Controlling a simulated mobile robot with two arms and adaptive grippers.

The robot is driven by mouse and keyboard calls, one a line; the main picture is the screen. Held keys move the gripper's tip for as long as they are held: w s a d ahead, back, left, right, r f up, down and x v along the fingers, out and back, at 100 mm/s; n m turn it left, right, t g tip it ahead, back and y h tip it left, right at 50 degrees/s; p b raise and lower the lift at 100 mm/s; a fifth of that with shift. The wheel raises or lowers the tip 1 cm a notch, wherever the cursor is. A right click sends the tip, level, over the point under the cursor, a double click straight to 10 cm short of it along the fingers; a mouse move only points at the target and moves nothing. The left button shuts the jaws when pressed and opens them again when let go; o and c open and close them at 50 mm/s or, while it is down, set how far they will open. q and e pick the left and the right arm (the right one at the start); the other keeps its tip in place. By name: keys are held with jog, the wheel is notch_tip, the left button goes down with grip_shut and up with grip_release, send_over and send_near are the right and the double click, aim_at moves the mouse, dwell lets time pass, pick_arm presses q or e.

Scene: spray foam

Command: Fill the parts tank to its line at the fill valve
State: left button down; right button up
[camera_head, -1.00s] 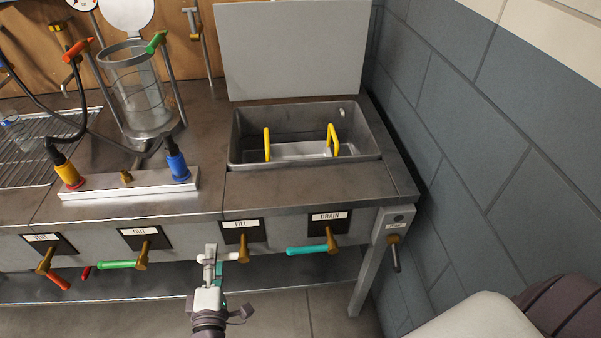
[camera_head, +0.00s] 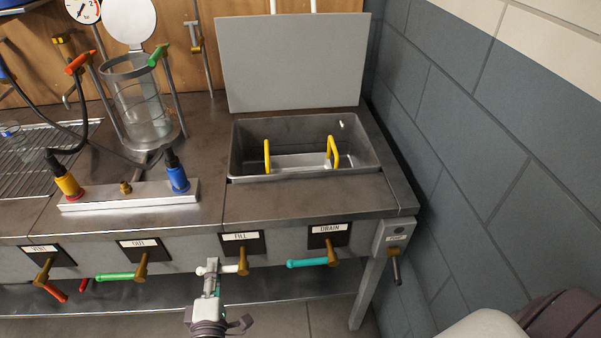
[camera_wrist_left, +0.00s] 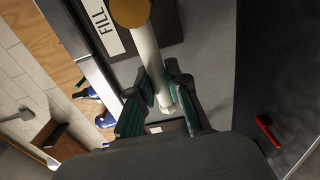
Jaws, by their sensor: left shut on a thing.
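The parts tank (camera_head: 375,158) is an open grey basin sunk in the right part of the bench, with two yellow handles (camera_head: 333,153) standing inside. Its water level and line cannot be made out. The fill valve (camera_head: 243,262) is on the bench front below the FILL label (camera_head: 240,237), with a white lever (camera_head: 230,269) pointing left. My left gripper (camera_head: 209,270) is shut on the lever's outer end. The left wrist view shows the white lever (camera_wrist_left: 145,50) between the green-padded fingers (camera_wrist_left: 160,90). My right gripper is not in view.
The teal DRAIN lever (camera_head: 305,263) is to the right, and the green OUT lever (camera_head: 114,276) and red VENT lever (camera_head: 56,292) to the left. A raised grey lid (camera_head: 292,62) stands behind the tank. A block wall (camera_head: 480,150) bounds the right side.

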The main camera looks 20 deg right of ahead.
pick_arm(q)
jog(key=shift+f, duration=0.2)
jog(key=c, duration=1.8)
grip_release()
jog(key=shift+s+f+b, duration=0.1)
jog(key=shift+f+b, duration=0.8)
jog(key=shift+f, duration=0.35)
jog(key=shift+o, duration=0.4)
jog(key=shift+d+f+b, duration=0.15)
jog(key=shift+f+b, duration=0.2)
jog(key=shift+f, duration=0.05)
jog(key=shift+r, duration=0.15)
dwell(3.4)
